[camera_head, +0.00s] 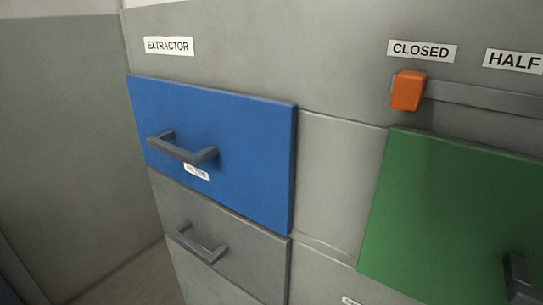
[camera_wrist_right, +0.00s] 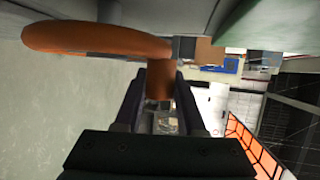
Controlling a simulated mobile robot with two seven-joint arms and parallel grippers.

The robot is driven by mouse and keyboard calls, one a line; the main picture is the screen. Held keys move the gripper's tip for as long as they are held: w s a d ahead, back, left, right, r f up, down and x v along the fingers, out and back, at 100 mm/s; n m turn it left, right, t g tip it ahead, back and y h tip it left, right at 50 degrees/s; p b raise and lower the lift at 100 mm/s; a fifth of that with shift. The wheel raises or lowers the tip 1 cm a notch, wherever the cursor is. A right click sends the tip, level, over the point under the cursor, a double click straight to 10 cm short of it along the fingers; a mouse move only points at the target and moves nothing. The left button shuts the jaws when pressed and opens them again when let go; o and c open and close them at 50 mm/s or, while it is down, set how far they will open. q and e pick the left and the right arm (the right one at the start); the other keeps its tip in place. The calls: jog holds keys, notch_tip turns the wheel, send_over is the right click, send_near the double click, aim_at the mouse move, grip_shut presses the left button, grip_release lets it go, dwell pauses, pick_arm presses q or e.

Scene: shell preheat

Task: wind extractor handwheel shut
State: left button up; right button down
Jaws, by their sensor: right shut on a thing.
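The orange-brown handwheel (camera_wrist_right: 95,39) shows in the right wrist view, its rim seen nearly edge-on across the upper left. A short handle of the same colour (camera_wrist_right: 160,82) stands out from the rim. My right gripper (camera_wrist_right: 160,76) is shut on that handle, with one dark finger on each side of it. The extractor label (camera_head: 169,46) is on the grey front in the head view, above a blue drawer. The handwheel and both grippers are outside the head view.
The blue drawer front (camera_head: 240,145) with its grey handle and a grey drawer below stand left in the head view. An orange slider knob (camera_head: 408,90) sits under the closed label (camera_head: 421,51). A green panel (camera_head: 450,210) juts out at right.

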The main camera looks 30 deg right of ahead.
jog(key=shift+w+f, duration=0.1)
jog(key=c, duration=0.5)
grip_release()
jog(key=shift+a, duration=0.1)
jog(key=b+v, duration=0.1)
jog(key=v, duration=0.8)
jog(key=shift+w+a, duration=0.25)
jog(key=shift+w, duration=0.05)
